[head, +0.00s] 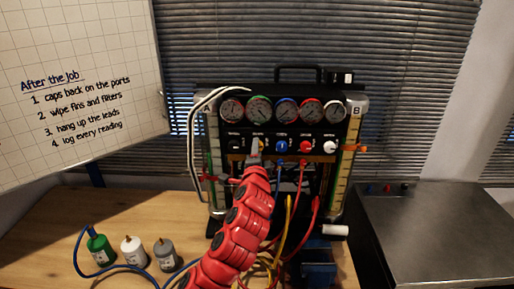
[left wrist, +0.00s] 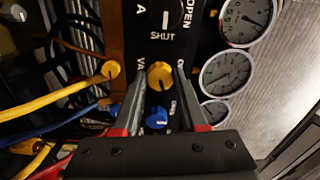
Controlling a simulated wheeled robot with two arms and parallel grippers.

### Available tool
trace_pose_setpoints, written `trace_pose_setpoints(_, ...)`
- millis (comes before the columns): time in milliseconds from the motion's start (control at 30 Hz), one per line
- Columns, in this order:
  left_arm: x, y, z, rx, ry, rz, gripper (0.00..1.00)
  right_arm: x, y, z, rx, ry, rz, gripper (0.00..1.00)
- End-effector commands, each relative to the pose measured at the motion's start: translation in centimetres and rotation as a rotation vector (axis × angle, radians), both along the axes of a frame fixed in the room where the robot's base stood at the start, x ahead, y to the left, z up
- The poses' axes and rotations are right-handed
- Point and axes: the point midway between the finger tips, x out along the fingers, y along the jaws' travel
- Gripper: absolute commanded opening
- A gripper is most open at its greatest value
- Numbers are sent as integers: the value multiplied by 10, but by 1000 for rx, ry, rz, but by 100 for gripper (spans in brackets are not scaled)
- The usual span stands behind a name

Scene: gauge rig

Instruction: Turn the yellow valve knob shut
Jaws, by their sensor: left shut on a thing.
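The yellow valve knob (left wrist: 160,75) sits on the black panel of the gauge rig (head: 322,131), in a row with other knobs. In the left wrist view it is between the two fingers of my left gripper (left wrist: 160,82), which is shut on it. In the head view the left gripper (head: 256,154) reaches the panel from below and mostly hides the knob. How far the knob is turned is too small to tell. My right gripper is in neither view.
The black knob (left wrist: 166,14) with OPEN and SHUT marks and the blue knob (left wrist: 157,117) flank it closely. Red (head: 305,147) and white (head: 330,147) knobs are farther right. Several gauges (head: 286,111) sit above. Hoses (head: 288,225) hang below. Small bottles (head: 132,250) stand left.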

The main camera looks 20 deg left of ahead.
Motion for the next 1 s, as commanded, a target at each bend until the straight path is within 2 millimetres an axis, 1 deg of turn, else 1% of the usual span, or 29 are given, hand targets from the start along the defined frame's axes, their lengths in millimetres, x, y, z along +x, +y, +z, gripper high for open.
trace_pose_setpoints(33, 0, -2, 2, 40, 13, -2, 0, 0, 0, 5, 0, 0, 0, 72)
trace_pose_setpoints(100, 0, -1, 1, 92, 29, -1, 0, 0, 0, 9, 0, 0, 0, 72)
trace_pose_setpoints(400, 0, 0, 1, 257, 77, 2, 0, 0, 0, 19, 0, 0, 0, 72)
trace_pose_setpoints(633, 0, 0, 0, 315, 94, 0, 0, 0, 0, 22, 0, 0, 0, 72)
trace_pose_setpoints(1000, 0, 0, -1, 329, 97, 0, 0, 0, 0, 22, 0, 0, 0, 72)
